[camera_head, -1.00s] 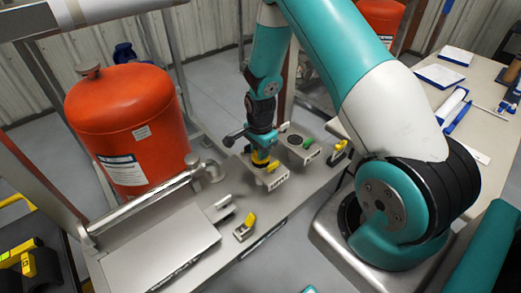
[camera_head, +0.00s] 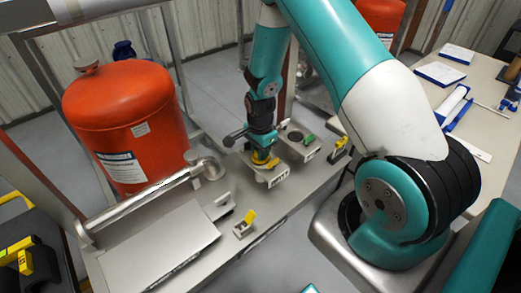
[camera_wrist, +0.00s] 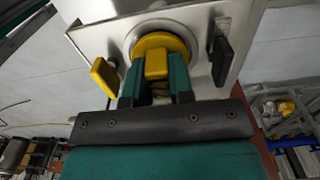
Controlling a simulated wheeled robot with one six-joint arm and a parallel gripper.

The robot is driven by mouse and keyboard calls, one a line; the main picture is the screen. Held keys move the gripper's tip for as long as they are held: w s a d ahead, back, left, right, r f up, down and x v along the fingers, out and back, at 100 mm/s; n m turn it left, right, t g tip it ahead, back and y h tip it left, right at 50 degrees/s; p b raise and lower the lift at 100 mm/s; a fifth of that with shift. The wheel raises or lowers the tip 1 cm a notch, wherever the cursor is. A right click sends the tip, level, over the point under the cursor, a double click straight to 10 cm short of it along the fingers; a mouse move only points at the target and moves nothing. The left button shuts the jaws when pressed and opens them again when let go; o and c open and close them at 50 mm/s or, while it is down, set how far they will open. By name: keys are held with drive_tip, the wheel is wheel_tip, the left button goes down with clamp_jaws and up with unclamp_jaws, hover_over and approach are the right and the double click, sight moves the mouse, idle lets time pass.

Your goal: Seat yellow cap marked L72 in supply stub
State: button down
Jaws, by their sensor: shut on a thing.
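My gripper (camera_wrist: 155,78) is shut on the raised grip of a yellow cap (camera_wrist: 152,43), with a teal finger on each side. The cap's round flange lies at a metal ring, the stub (camera_wrist: 133,33), on a bright plate. I cannot tell how deep the cap sits in it, and no L72 mark is readable. In the head view my gripper (camera_head: 263,150) points down over the yellow cap (camera_head: 262,162) at a small bracket on the bench; my fingers partly hide it.
A yellow tab (camera_wrist: 104,76) and a black lever (camera_wrist: 221,61) flank the stub closely. On the bench, a second bracket (camera_head: 302,147) stands right and a small yellow-flagged fitting (camera_head: 245,223) stands in front. A large orange tank (camera_head: 130,125) stands left.

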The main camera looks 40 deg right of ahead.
drive_tip(key=shift+f, duration=0.15)
drive_tip(key=c, duration=0.9)
unclamp_jaws()
drive_tip(key=shift+c, duration=0.6)
drive_tip(key=shift+c, duration=0.3)
drive_tip(key=shift+r+p, duration=2.9)
drive_tip(key=shift+r, duration=1.15)
